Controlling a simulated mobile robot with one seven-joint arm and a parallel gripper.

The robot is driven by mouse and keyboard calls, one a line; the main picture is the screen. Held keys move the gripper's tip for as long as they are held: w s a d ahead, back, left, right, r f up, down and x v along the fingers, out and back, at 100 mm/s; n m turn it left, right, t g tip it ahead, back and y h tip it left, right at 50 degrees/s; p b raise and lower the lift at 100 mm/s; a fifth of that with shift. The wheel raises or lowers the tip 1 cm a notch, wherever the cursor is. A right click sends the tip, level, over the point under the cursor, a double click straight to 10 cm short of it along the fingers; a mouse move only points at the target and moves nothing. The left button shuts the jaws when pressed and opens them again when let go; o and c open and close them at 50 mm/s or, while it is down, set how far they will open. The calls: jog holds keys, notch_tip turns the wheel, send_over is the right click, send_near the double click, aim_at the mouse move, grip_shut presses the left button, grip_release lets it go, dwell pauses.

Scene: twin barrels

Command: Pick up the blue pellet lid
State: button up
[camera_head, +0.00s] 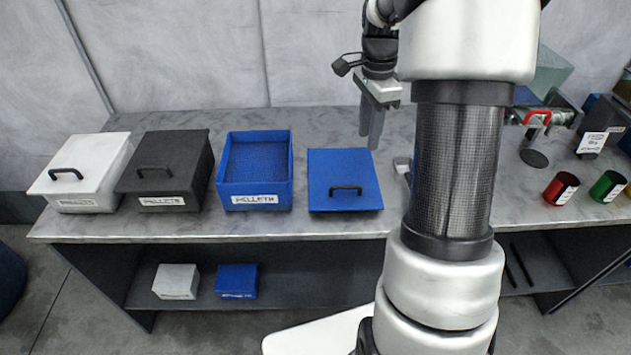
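The blue pellet lid (333,168) lies flat on the grey table in the middle of the head view. It has a black handle (345,188) near its front edge. The open blue pellet box (254,198) stands just left of it, with blue pellets inside and a white label on its front. My gripper (372,128) is above and behind the lid's right back corner, pointing down, apart from the lid. Its fingers appear close together in this side-on view, so I cannot tell how far apart they are.
A white lidded box (85,170) and a dark lidded box (165,165) stand left of the blue box. My arm hides part of the table right of the lid. Small boxes sit on the lower shelf.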

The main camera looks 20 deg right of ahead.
jog(key=shift+m, duration=0.3)
notch_tip(320, 180, down, 17)
jog(key=shift+f, duration=0.2)
dwell(0.4)
grip_shut()
